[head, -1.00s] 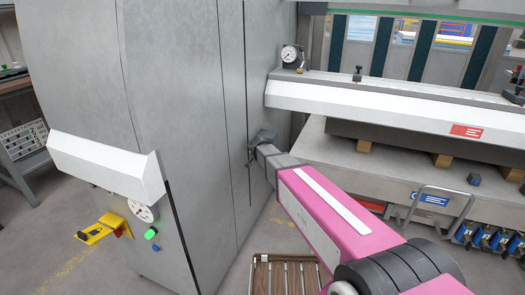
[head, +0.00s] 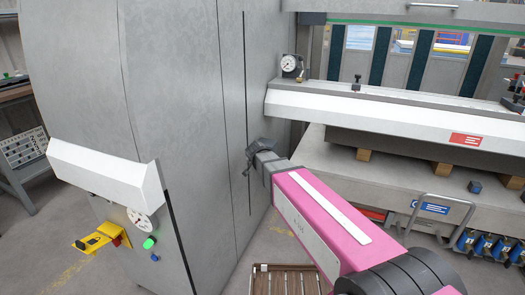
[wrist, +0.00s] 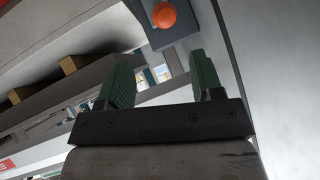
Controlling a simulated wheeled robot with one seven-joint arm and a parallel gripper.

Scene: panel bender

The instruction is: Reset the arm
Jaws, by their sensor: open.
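My pink arm (head: 320,215) reaches from the lower right toward the grey machine cabinet (head: 175,110). My gripper (head: 252,155) is small and dark in the head view, in front of the cabinet's right side; I cannot tell whether it touches. In the wrist view my gripper (wrist: 168,68) has its two green-padded fingers spread wide apart with nothing between them. An orange round button (wrist: 164,14) on a grey box shows just beyond the fingers.
A dial gauge (head: 289,63) stands right of the cabinet. A white beam (head: 385,113) and a bed with wooden blocks (head: 440,168) extend right. A metal handle (head: 440,205) and a slatted pallet (head: 285,280) lie lower. A yellow bracket (head: 100,238) juts out at left.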

